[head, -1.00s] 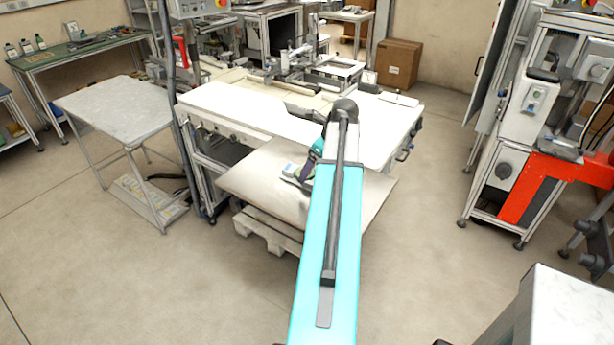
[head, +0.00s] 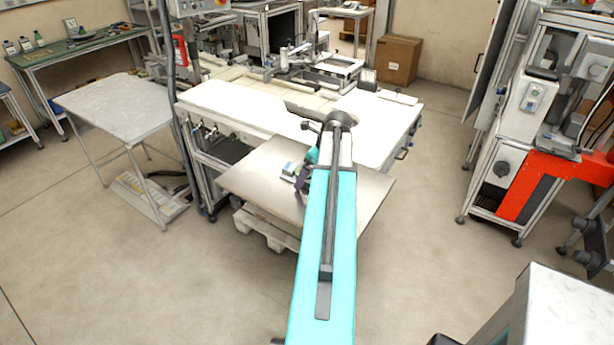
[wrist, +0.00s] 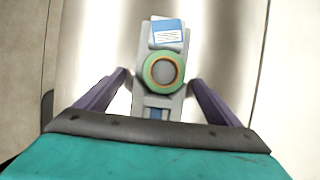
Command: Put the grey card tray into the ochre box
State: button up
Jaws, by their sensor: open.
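A grey tray-like piece (wrist: 148,104) lies on the metal-topped low table, with a blue and white card (wrist: 167,33) at its far end. A green ring with a tan and grey centre (wrist: 162,70) sits on its middle. It shows small in the head view (head: 289,168), partly beside my gripper. My gripper (wrist: 161,80) is open, with one purple finger to each side of the grey piece and gaps between. I cannot tell the fingers' height over the table. In the head view my gripper (head: 303,180) is just right of the piece. I cannot identify an ochre box.
The low metal tabletop (head: 345,195) is otherwise bare, above a pallet (head: 262,230). A white-topped workbench (head: 235,105) stands directly behind it. A brown cardboard box (head: 399,60) is on the floor at the back. A grey side table (head: 120,105) stands left; open floor lies right.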

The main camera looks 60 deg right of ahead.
jog(key=shift+c, duration=0.5)
jog(key=c, duration=1.2)
jog(key=shift+r, duration=0.15)
jog(key=shift+r+b, duration=0.9)
jog(key=shift+r, duration=0.55)
jog(key=shift+s+a+r, duration=0.1)
jog(key=shift+s+r, duration=0.05)
jog(key=s+a+b, duration=0.1)
jog(key=s+a, duration=0.1)
jog(key=s, duration=0.1)
jog(key=s+a+r+b, duration=0.1)
jog(key=s+a, duration=0.2)
jog(key=s, duration=0.1)
jog(key=s+a+b, duration=0.2)
jog(key=s+a, duration=0.1)
jog(key=s, duration=0.1)
jog(key=shift+s+a+r, duration=0.15)
jog(key=shift+a, duration=0.05)
jog(key=shift+s+a+r, duration=0.15)
jog(key=shift+s+a, duration=0.3)
jog(key=shift+s, duration=0.2)
